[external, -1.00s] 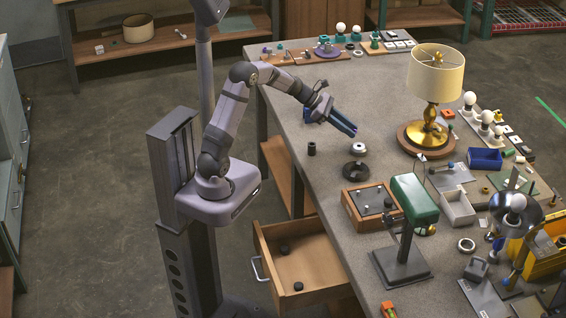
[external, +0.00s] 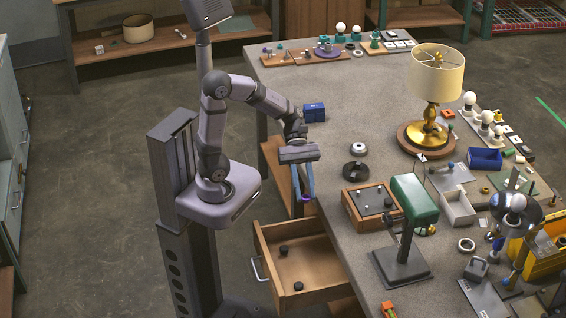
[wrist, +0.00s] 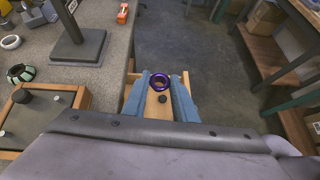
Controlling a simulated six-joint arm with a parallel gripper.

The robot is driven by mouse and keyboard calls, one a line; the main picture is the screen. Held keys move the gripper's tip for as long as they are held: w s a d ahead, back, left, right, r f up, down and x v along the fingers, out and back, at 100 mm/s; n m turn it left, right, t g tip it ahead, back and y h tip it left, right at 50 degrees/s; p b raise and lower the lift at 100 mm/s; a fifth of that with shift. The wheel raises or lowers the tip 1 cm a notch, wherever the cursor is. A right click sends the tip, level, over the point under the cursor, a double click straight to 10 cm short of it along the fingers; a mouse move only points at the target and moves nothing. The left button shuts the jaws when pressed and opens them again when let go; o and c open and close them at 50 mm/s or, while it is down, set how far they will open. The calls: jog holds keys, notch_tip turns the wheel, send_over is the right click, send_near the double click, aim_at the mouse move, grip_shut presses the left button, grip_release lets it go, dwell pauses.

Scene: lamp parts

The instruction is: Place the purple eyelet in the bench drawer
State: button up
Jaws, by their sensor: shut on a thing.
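My gripper (external: 305,195) points down with its blue fingers shut on the purple eyelet (external: 305,198). In the wrist view my gripper (wrist: 166,88) has the shiny purple ring (wrist: 160,82) between its fingertips. The bench drawer (external: 335,287) is pulled open on the near left side of the bench. The gripper and eyelet are above the drawer's far end in the external view, near the bench edge. In the wrist view, part of the wooden drawer (wrist: 151,106) shows beneath the eyelet.
Two dark pieces lie in the drawer, one at its middle (external: 284,250) and one nearer the front (external: 298,286). A wooden box (external: 350,211), a green-shaded lamp (external: 415,200) and a black ring (external: 355,172) stand on the bench. The drawer floor has free room.

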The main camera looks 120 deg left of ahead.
jog(key=s+d+m+g, duration=0.1)
jog(key=s+d, duration=0.1)
jog(key=d, duration=0.2)
send_near(295, 278)
jog(key=shift+h, duration=0.3)
jog(key=shift+a+f+b+x, duration=0.1)
jog(key=shift+b+x, duration=0.15)
jog(key=shift+x, duration=0.75)
jog(key=shift+a+f+b+x, duration=0.1)
jog(key=shift+f+b+x, duration=0.1)
jog(key=shift+x, duration=0.8)
jog(key=o, duration=1.1)
jog(key=shift+r, duration=0.1)
